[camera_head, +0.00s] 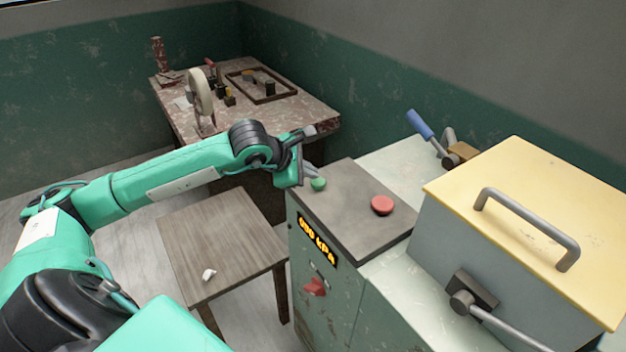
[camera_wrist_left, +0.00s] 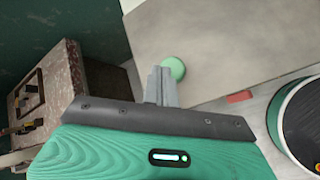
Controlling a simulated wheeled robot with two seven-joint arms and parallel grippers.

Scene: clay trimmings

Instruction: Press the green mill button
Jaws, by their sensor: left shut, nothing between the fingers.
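The green mill button (camera_head: 318,184) sits on the dark top of the mill's control cabinet (camera_head: 350,222), near its left corner. My left gripper (camera_head: 312,171) is shut and empty, with its fingertips right beside the green button. In the left wrist view the shut fingers (camera_wrist_left: 162,86) point at the green button (camera_wrist_left: 174,69) and overlap its lower left edge. I cannot tell whether they touch it. A red button (camera_head: 381,205) is farther right on the same top. My right gripper is not in view.
A yellow-lidded box with a grey handle (camera_head: 525,228) stands at the right. A small wooden table (camera_head: 222,238) with a white lump (camera_head: 208,274) is below my left arm. A cluttered workbench (camera_head: 318,113) stands behind. The cabinet front has a lit display (camera_head: 317,241) and a red knob (camera_head: 314,287).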

